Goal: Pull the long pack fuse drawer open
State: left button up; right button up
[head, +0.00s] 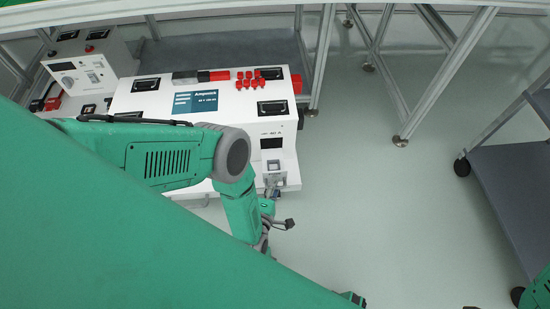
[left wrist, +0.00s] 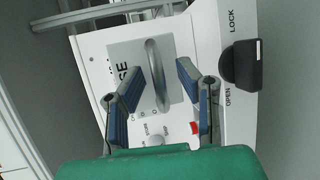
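The long white pack (head: 225,97) lies at the upper left in the head view, with a teal label on top. Its end face, in the left wrist view, carries a grey plate (left wrist: 128,52) with letters ending in "SE" and a curved metal handle (left wrist: 157,72). My left gripper (left wrist: 158,80) is open, its blue-padded fingers on either side of the handle with visible gaps. In the head view my left gripper (head: 271,190) is small and partly hidden at the pack's near right end. A black latch knob (left wrist: 240,65) sits between the words LOCK and OPEN. My right gripper is out of view.
A smaller white unit (head: 80,72) stands left of the pack. Red connectors (head: 250,80) sit on the pack's top. A metal frame table (head: 395,120) stands behind, and a grey cart (head: 510,180) at the right. The floor between is clear.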

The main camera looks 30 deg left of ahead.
pick_arm(q)
jog(key=shift+r, duration=0.45)
jog(key=o, duration=1)
jog(key=r, duration=0.7)
jog(key=shift+w+d, duration=0.15)
jog(key=shift+w, duration=0.05)
jog(key=shift+s+r, duration=0.1)
jog(key=shift+r, duration=0.4)
jog(key=c, duration=1)
jog(key=shift+s+r, duration=0.1)
jog(key=shift+r, duration=0.35)
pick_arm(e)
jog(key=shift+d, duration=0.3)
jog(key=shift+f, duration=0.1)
